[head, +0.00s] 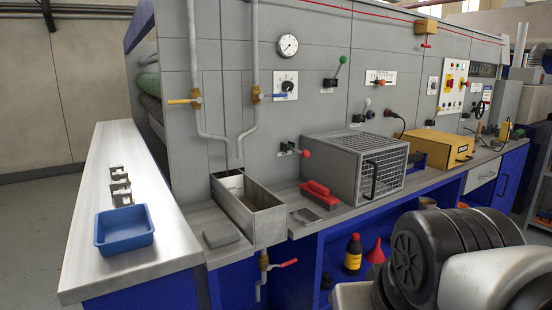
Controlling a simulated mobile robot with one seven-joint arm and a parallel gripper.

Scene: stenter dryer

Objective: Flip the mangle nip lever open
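Several levers stand on the grey machine panel, and no label I can read tells which is the mangle nip lever. One lever with a green knob (342,60) points up and right from a black plate. A smaller one with a grey knob (367,102) sits right of the green one. Green and dark rollers (148,85) show at the machine's left end. My gripper is not in view; only bulky parts of my arm show at the lower right.
A blue tray (124,229) and metal brackets lie on the left steel bench (103,172). An open metal trough (248,207), a red block (319,195), a mesh cage (370,165) and a yellow box (440,147) line the ledge. Pipes with yellow and blue valve handles run down the panel.

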